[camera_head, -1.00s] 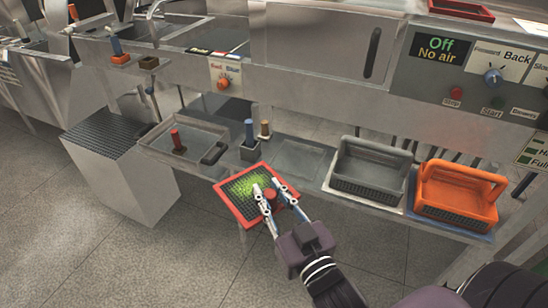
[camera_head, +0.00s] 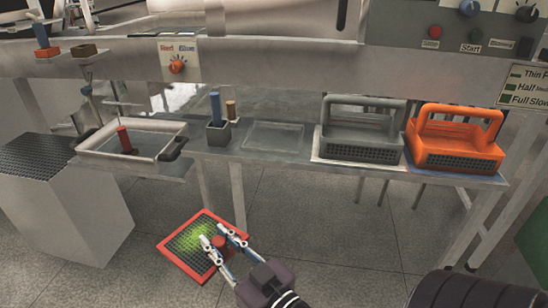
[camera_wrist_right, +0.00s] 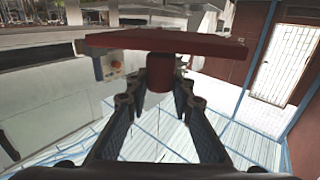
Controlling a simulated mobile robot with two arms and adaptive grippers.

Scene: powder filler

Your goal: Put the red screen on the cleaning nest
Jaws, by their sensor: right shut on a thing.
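The red screen (camera_head: 203,218) is a red square frame with dark mesh and bright green powder on it. It hangs in front of and below the shelf edge, clear of the shelf. My right gripper (camera_head: 215,237) is shut on the screen's round red knob. In the right wrist view the red screen (camera_wrist_right: 165,40) is seen edge-on, with its knob (camera_wrist_right: 159,77) between the fingers. A shallow, empty square plate (camera_head: 273,136) lies on the shelf; it may be the cleaning nest, but I cannot be sure. My left gripper is out of view.
The shelf also holds a metal tray (camera_head: 95,148) with a red-handled tool, a blue-handled tool (camera_head: 215,108) in a holder, a grey basket (camera_head: 362,150) and an orange basket (camera_head: 455,155). A grated metal block (camera_head: 60,215) stands at left. Floor in front is clear.

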